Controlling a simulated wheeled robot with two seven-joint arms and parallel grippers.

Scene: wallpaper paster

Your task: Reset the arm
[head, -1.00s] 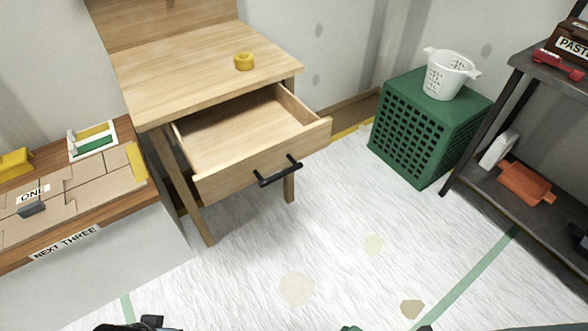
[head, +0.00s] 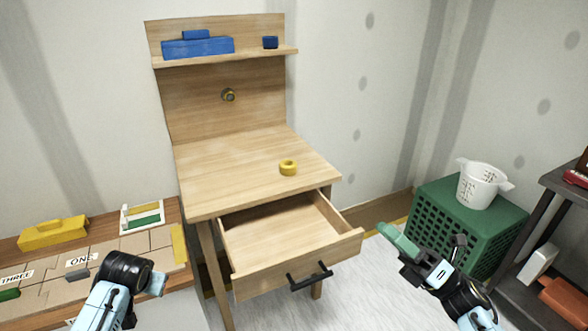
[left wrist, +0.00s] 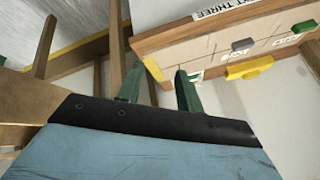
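My right gripper (head: 390,232) is raised in front of the green crate in the head view. One green finger shape shows, and I cannot tell whether a second finger lies against it. Nothing is seen in it. My left arm (head: 125,272) is over the paper-covered bench at lower left; its fingers do not show clearly there. In the left wrist view, my left gripper (left wrist: 160,85) has two green fingers apart with nothing between them.
A wooden desk (head: 235,185) has an open drawer (head: 270,235) with a black handle, and a yellow tape roll (head: 288,168) on top. A dark shelf (head: 570,190) stands at right. A bench (head: 205,268) stands at left.

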